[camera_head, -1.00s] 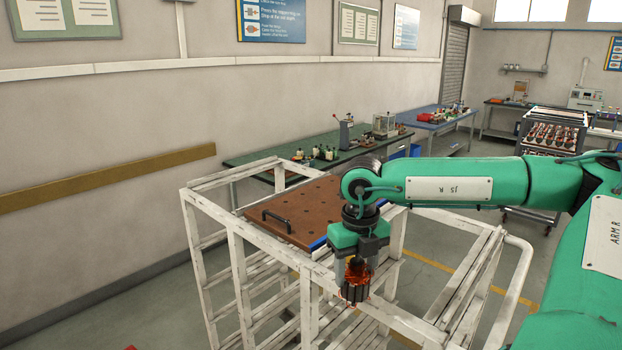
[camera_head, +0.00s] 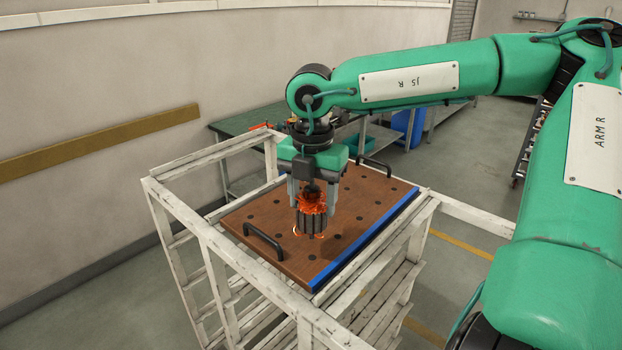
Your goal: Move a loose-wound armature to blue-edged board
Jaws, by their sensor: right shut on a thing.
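My right gripper (camera_head: 313,200) points straight down and is shut on an armature (camera_head: 312,222) with orange-copper windings on top and a dark slotted core below. The armature hangs upright over the blue-edged board (camera_head: 342,262), a brown board with rows of dark holes, black handles and a blue strip along its near right edge. I cannot tell for sure whether the armature's lower end touches the board. No other armature shows on the board. My left gripper is not in view.
The board lies on top of a white slatted rack (camera_head: 215,240) with raised rails at its left and back. A green workbench (camera_head: 240,122) and a blue bin (camera_head: 408,124) stand behind it along the wall. Open floor lies to the right of the rack.

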